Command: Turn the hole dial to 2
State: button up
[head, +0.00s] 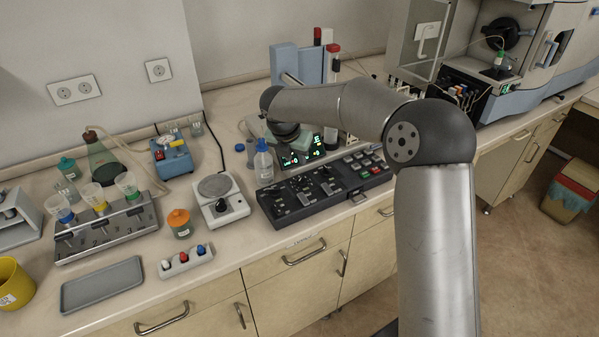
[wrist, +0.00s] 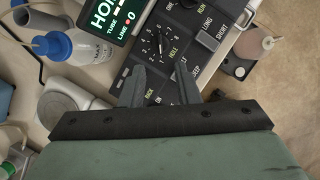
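The black control panel (head: 322,190) lies on the bench in the head view, with several knobs and buttons. In the wrist view, a round dial (wrist: 157,43) with small marks around it sits beside the word HOLE on the panel. Its setting is too small to read. My gripper (wrist: 160,86) is open and empty, its two dark fingers apart and pointing toward the panel just below the dial. No contact with the dial shows. In the head view my gripper's fingers are hidden behind my arm and wrist.
A lit display (wrist: 112,20) with TUBE and LINE 0 stands beside the panel. A white bottle with a blue cap (head: 263,160) stands close to the panel's left end. A white balance (head: 220,205) is left of it. Tall tubes stand behind my wrist.

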aim_at(302, 177)
jog(key=p+x, duration=0.1)
jog(key=x, duration=0.9)
jog(key=shift+w+f, duration=0.1)
jog(key=shift+f, duration=0.15)
grip_shut()
